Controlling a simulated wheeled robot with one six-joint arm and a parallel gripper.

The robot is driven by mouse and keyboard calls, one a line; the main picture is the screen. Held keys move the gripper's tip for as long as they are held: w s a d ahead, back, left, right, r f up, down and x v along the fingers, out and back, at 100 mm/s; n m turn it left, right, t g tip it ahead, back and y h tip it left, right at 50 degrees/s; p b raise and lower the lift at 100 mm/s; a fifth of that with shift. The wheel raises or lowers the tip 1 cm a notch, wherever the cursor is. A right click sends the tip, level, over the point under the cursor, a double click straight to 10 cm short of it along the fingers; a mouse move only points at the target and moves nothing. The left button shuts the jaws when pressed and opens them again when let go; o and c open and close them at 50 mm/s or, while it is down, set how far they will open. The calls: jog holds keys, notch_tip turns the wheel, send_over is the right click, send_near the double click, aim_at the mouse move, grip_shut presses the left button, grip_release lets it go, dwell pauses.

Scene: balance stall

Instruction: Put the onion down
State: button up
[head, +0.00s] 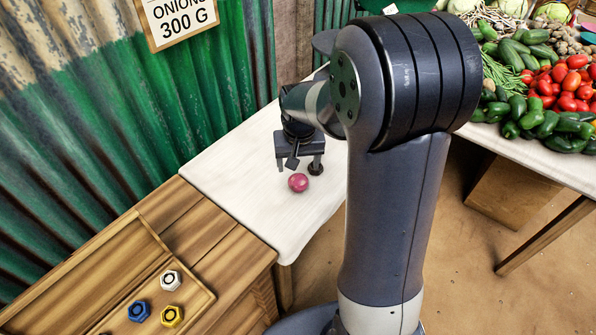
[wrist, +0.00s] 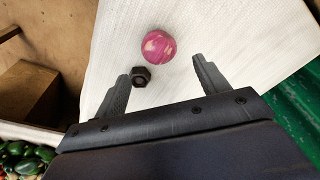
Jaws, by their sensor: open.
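The onion (head: 298,183) is a round pink-red ball resting on the white-covered table (head: 225,165). In the wrist view the onion (wrist: 158,47) lies beyond the open fingertips, apart from both. My gripper (head: 300,166) is open and empty, just above and beside the onion. In the wrist view my gripper (wrist: 162,72) has its two dark fingers spread wide.
A dark hex weight (wrist: 141,76) stands near the onion, close to one fingertip. A wooden tray (head: 195,270) at lower left holds white, blue and yellow hex pieces. A sign (head: 178,20) reads "ONIONS 300 G". Vegetables (head: 560,90) cover a table at right.

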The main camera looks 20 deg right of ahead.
aim_at(298, 176)
jog(key=r, duration=0.4)
jog(key=shift+s, duration=0.3)
jog(key=shift+f, duration=0.1)
jog(key=f, duration=0.4)
jog(key=w+f, duration=0.1)
jog(key=f, duration=0.3)
jog(key=f+b, duration=0.1)
jog(key=f, duration=0.3)
jog(key=shift+w+d+f, duration=0.1)
jog(key=shift+w, duration=0.25)
notch_tip(298, 176, up, 2)
jog(key=shift+r, duration=1)
